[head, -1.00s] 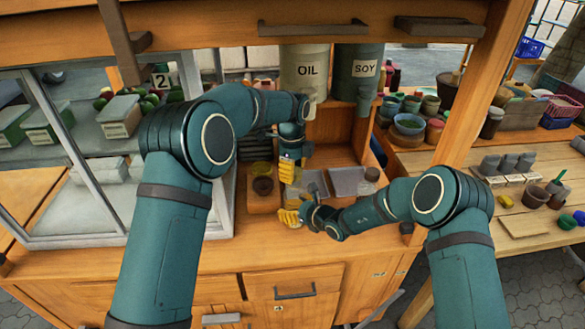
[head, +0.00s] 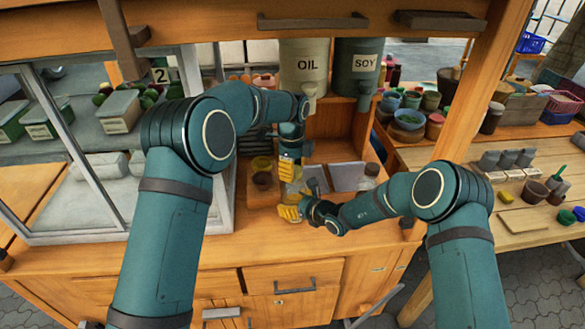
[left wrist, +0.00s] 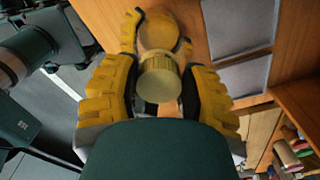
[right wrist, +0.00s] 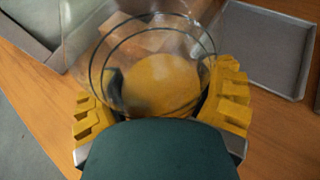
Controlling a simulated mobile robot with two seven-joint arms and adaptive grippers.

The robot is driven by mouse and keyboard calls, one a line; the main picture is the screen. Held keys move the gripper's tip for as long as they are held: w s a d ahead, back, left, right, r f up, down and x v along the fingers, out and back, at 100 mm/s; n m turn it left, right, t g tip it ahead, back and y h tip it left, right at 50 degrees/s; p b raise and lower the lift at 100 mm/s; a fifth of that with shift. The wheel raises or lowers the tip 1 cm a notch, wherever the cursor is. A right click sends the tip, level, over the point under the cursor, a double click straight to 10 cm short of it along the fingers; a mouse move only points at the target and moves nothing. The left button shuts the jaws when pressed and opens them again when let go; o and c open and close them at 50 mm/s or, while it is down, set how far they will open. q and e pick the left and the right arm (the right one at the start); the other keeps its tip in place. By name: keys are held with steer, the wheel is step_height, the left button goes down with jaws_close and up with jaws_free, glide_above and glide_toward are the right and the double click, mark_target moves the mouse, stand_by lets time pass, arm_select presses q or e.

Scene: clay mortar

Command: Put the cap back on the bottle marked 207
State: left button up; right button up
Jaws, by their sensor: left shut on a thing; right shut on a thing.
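My left gripper (head: 289,168) is above my right gripper (head: 290,212) over the counter, close to it. In the left wrist view, the left gripper (left wrist: 162,85) is shut on a pale yellow, ribbed round piece that looks like the cap (left wrist: 160,80). A yellowish round shape shows just beyond it. In the right wrist view, the right gripper (right wrist: 160,105) is shut on a clear, round-walled vessel that looks like the bottle (right wrist: 140,40), with a yellow disc inside or behind it. I cannot tell whether cap and bottle touch.
A wooden holder with dark cups (head: 263,178) stands left of the grippers. Grey trays (head: 348,176) and a small brown-capped jar (head: 371,170) are to the right. OIL (head: 305,75) and SOY (head: 357,75) dispensers hang behind. Bare counter lies in front.

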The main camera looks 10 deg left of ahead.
arm_select(q)
steer(key=shift+f, duration=0.35)
arm_select(e)
jaws_close()
arm_select(q)
steer(key=m, duration=0.7)
steer(key=shift+w+d, duration=0.1)
steer(key=shift+w, duration=0.05)
steer(key=m, duration=0.6)
steer(key=shift+d, duration=0.2)
steer(key=o, duration=0.7)
steer(key=shift+w+r, duration=0.1)
steer(key=shift+r, duration=2.15)
